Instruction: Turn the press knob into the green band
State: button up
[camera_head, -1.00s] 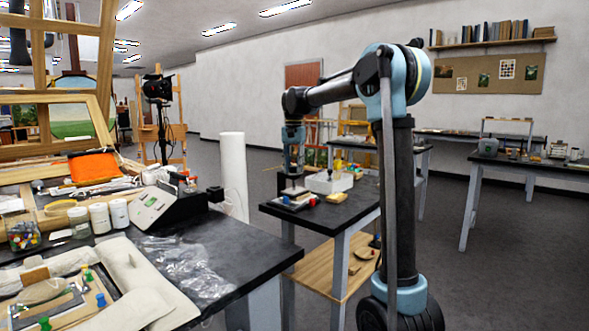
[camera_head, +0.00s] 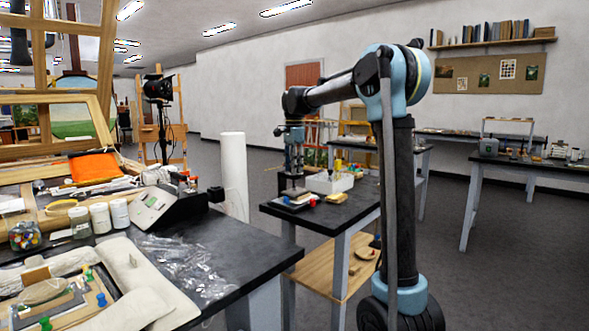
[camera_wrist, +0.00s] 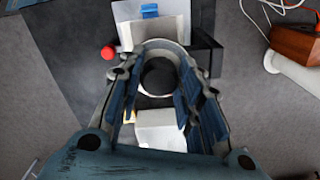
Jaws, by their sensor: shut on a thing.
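The press knob (camera_wrist: 158,74) shows in the wrist view as a dark round top inside a pale ring. My gripper (camera_wrist: 157,88) points down at it, with one blue-padded finger on each side, shut on the knob. The fingers cover parts of its sides and the ring. In the head view my gripper (camera_head: 293,182) is low over the small press (camera_head: 291,201) on the dark middle table; the knob is too small to tell there. I cannot make out the green band or a pointer in either view.
A red ball (camera_wrist: 108,53) is left of the knob, and a pale block (camera_wrist: 160,130) lies below it in the wrist view. A white bin (camera_head: 330,182) stands right of my gripper. The near bench (camera_head: 235,245) carries jars and tools.

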dwell(0.5)
jog(key=o, duration=1.1)
jog(key=shift+c, duration=0.2)
notch_tip(320, 180, up, 12)
jog(key=shift+w, duration=0.1)
